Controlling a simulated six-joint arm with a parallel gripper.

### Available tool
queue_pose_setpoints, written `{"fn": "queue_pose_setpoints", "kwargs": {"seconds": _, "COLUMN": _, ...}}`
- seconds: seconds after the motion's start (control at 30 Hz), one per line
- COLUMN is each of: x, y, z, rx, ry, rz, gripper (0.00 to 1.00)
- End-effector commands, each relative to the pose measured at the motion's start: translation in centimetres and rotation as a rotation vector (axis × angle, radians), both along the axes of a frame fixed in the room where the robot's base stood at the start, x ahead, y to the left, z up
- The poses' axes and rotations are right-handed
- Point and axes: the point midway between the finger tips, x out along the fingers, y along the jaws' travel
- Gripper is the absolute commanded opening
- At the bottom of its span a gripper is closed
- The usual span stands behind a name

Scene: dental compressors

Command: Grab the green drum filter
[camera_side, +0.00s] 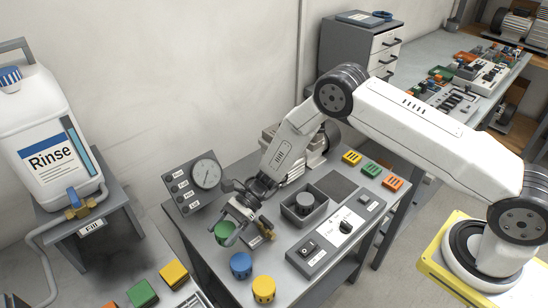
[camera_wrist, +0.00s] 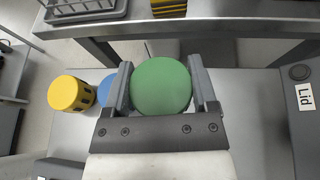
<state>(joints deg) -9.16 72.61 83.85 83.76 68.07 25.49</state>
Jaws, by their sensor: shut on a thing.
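The green drum filter (camera_side: 224,232) is a short green cylinder near the left edge of the grey bench. In the wrist view its round green top (camera_wrist: 161,86) fills the gap between my two fingers. My gripper (camera_side: 240,213) is shut on it, with one finger on each side, and it also shows in the wrist view (camera_wrist: 161,90). I cannot tell whether the filter is lifted or still touches the bench. A blue drum filter (camera_side: 241,265) and a yellow drum filter (camera_side: 263,289) stand in a row beside it.
A gauge panel (camera_side: 194,184) stands behind my gripper. A square grey holder (camera_side: 304,207) with a dark round part and a switch panel (camera_side: 325,245) lie to the right. Flat orange, green and yellow blocks (camera_side: 372,170) sit at the back right. A Rinse jug (camera_side: 50,150) stands left.

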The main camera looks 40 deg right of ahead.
Motion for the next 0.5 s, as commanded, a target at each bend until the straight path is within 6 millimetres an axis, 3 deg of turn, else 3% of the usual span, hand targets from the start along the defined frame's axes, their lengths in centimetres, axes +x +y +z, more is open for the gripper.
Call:
{"fn": "queue_pose_setpoints", "kwargs": {"seconds": 0.27, "x": -2.5, "y": -1.1, "z": 3.4, "rx": 0.0, "ry": -0.002, "rz": 0.0, "gripper": 0.18}}
{"fn": "queue_pose_setpoints", "kwargs": {"seconds": 0.5, "x": -5.6, "y": -2.4, "z": 4.8, "rx": 0.0, "ry": 0.001, "rz": 0.0, "gripper": 0.18}}
